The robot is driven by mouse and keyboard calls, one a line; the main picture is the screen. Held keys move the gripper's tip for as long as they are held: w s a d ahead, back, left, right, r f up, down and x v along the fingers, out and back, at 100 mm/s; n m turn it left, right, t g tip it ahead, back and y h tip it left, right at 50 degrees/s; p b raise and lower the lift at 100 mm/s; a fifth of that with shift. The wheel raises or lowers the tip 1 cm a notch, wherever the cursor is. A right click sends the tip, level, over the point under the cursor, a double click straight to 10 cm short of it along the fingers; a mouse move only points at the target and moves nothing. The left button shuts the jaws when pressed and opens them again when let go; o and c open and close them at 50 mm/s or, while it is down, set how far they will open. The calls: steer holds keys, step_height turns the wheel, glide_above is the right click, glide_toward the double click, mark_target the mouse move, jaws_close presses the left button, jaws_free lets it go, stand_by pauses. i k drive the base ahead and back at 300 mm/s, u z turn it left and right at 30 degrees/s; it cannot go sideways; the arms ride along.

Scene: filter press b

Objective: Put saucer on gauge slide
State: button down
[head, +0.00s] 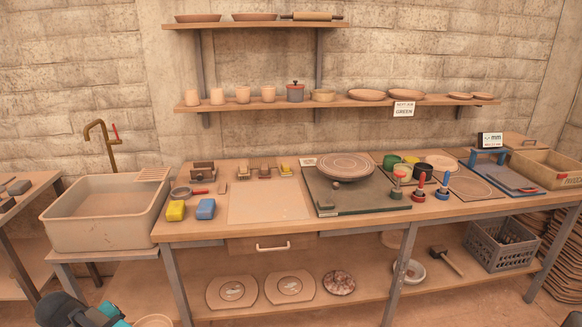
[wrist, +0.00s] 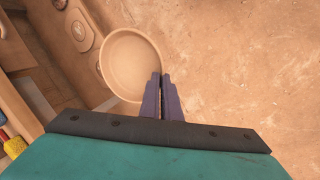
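The saucer (wrist: 128,62) is a round, plain tan clay dish. In the wrist view its lower right rim lies between the tips of my gripper (wrist: 160,84), whose two dark fingers are almost together on it. I hold it out over the floor, in front of the bench. In the head view only the saucer's upper edge (head: 153,321) shows at the bottom left, beside my teal wrist. The gauge slide appears to be the blue-framed flat device (head: 508,178) at the bench's right end, below a small "mm" display (head: 490,140). Its top looks empty.
The workbench (head: 240,232) carries a round ridged disc (head: 346,166) on a dark board, stamps, cups and sponges. A wooden crate (head: 548,170) stands right of the slide. A sink (head: 105,212) is at left. The lower shelf holds plates and a grey basket (head: 500,245).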

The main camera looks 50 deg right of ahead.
mark_target(512, 179)
steer(key=z, duration=0.05)
steer(key=k, duration=1.4)
steer(key=u, duration=2.35)
steer(key=k, duration=0.75)
